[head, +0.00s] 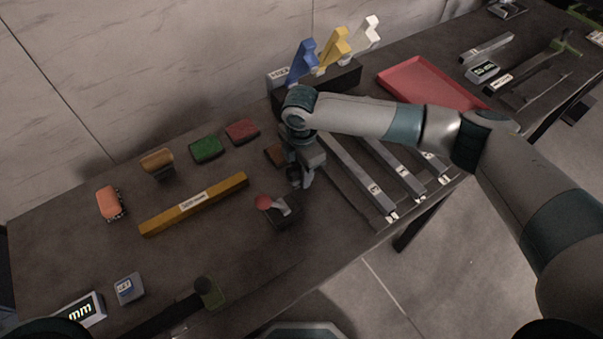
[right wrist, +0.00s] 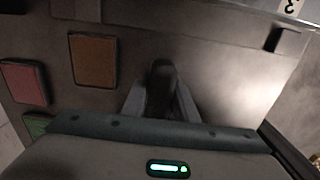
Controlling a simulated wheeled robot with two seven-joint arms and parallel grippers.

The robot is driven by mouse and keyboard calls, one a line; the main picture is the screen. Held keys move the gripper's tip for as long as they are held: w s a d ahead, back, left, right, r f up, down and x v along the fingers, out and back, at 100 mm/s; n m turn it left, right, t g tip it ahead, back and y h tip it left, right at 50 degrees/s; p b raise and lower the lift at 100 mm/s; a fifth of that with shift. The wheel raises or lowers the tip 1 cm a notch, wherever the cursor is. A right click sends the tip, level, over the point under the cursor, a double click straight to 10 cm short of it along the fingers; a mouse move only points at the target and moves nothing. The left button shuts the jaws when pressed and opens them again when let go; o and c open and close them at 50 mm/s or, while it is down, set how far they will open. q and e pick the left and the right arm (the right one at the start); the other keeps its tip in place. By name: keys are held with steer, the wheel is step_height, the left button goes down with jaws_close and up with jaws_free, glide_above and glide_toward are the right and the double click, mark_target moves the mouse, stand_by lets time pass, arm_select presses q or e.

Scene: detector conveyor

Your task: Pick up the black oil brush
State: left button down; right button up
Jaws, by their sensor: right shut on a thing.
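My left gripper is not in view.
Grey bars (head: 357,175) and a red tray (head: 425,84) are right. Blue, yellow and white stands (head: 318,77) are behind.

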steer(key=shift+r, duration=0.35)
step_height(320, 180, up, 2)
steer(key=shift+r+b, duration=0.2)
steer(key=shift+b, duration=0.6)
steer(key=s+d+r+b, duration=0.3)
steer(key=s+d+r, duration=0.3)
steer(key=d, duration=0.3)
steer(key=shift+s+d+r, duration=0.2)
steer(key=shift+d+r, duration=0.2)
steer(key=shift+r, duration=0.3)
steer(key=shift+o, duration=1.2)
steer(key=shift+c, duration=0.5)
steer(key=shift+d, duration=0.1)
